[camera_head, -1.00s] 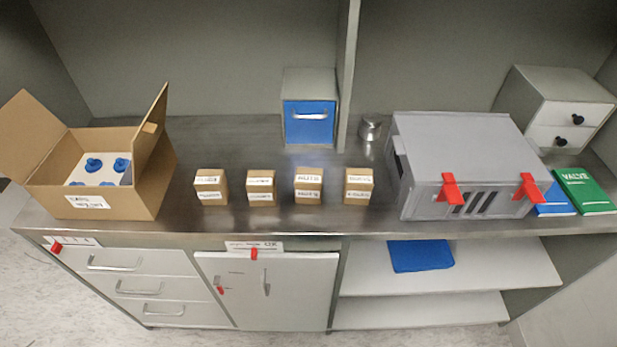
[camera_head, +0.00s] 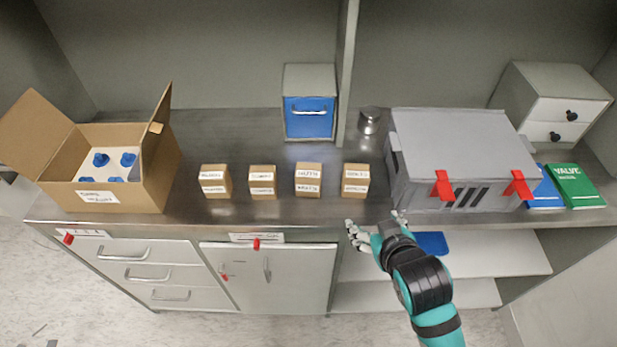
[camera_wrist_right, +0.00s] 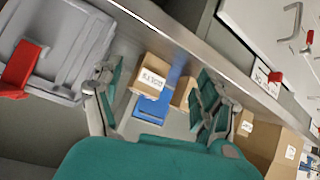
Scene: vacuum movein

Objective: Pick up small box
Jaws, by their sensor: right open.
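Several small brown boxes with white labels stand in a row on the metal counter. From left to right in the head view are a first small box (camera_head: 215,181), a second (camera_head: 262,182), a third (camera_head: 308,180) and a fourth (camera_head: 356,181). My right gripper (camera_head: 372,224) is open and empty at the counter's front edge, just in front of the fourth box and apart from it. In the right wrist view a small box (camera_wrist_right: 154,75) shows between the open fingers (camera_wrist_right: 158,95), with another partly hidden behind the right finger. My left gripper is not in view.
A large open carton (camera_head: 125,198) with blue-capped items stands at the left. A grey case (camera_head: 455,140) with red latches stands right of the boxes. A blue-fronted drawer unit (camera_head: 309,110) and a metal cylinder (camera_head: 369,119) are behind. The counter (camera_head: 240,214) is clear before the boxes.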

